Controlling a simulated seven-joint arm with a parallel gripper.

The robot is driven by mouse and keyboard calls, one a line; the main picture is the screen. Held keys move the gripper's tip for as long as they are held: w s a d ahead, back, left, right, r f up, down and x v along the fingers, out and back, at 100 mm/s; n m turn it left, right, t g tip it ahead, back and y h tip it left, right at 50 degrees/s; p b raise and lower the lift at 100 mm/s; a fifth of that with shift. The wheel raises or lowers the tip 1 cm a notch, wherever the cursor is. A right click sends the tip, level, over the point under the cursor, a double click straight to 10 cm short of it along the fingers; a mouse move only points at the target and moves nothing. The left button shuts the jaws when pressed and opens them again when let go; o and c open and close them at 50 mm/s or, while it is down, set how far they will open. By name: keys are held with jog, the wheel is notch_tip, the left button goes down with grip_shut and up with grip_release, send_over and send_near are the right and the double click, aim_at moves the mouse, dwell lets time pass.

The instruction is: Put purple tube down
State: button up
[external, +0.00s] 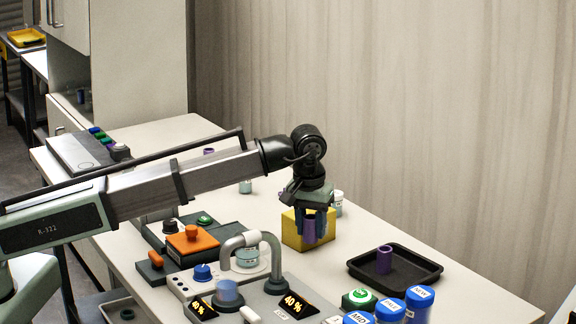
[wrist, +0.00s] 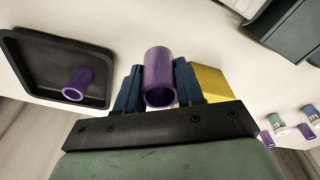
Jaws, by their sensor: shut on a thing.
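My gripper (external: 311,224) is shut on a purple tube (wrist: 159,78), which sits between its two blue fingers in the wrist view. In the external view the held tube (external: 309,229) hangs upright in front of a yellow block (external: 293,238); I cannot tell whether it touches the table. A second purple tube (external: 384,260) stands in a black tray (external: 419,263) to the right of my gripper. The wrist view also shows that tray (wrist: 28,82) with its tube (wrist: 77,84) at the left, and the yellow block (wrist: 209,82) just right of the fingers.
Blue-capped containers (external: 419,296) stand at the front right. A white jar (external: 338,203) is behind the block. Table between block and tray is clear.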

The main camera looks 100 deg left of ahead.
jog(key=r, duration=0.2)
jog(key=m+t+h, duration=0.1)
jog(key=m+h, duration=0.1)
jog(key=m, duration=1.6)
send_over(397, 283)
jog(key=shift+s+a+f, duration=0.1)
jog(key=shift+s+f, duration=0.05)
jog(key=shift+f, duration=2.15)
jog(key=shift+s+f, duration=0.1)
jog(key=shift+f, duration=2.15)
jog(key=shift+f, duration=0.1)
jog(key=o, duration=1.1)
jog(key=shift+c, duration=0.2)
